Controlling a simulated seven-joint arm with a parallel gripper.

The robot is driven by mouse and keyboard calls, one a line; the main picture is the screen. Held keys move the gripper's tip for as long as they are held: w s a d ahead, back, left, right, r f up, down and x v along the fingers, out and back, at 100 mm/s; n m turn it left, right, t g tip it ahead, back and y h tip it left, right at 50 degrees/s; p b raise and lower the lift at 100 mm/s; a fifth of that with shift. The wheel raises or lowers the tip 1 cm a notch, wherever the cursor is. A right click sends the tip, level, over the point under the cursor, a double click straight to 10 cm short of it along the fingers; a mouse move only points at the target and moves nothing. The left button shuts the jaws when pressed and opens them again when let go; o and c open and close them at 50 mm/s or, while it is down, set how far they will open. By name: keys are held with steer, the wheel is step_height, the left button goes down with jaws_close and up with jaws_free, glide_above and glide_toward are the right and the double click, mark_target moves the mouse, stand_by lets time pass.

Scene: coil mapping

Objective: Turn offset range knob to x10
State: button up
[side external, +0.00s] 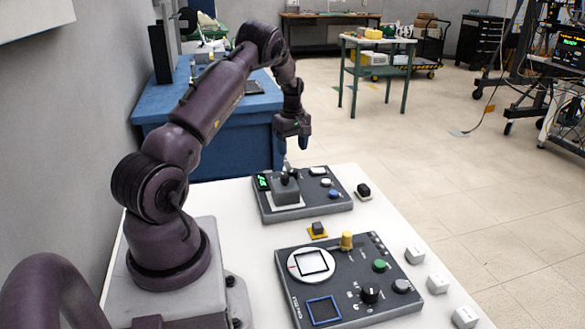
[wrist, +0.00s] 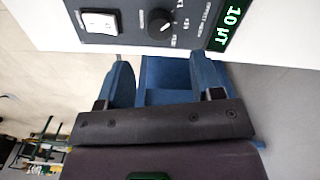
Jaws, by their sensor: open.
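The offset range knob (wrist: 160,23) is black and round with a white pointer mark, in the wrist view near the panel edge. A green display (wrist: 232,25) beside it reads 10 µT. The knob's dial marks are too small to read surely. In the side view the grey rear panel (side external: 335,205) carries it, but I cannot clearly separate the knob from the dark parts there.
A dark joystick block (side external: 286,190) stands on the rear panel. A white rocker switch (wrist: 99,22) is beside the knob. White blocks (side external: 437,283) line the right table edge.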

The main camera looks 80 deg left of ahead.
mark_target(293, 170)
step_height(293, 170, down, 7)
steer(key=shift+f, duration=0.2)
steer(key=c, duration=0.9)
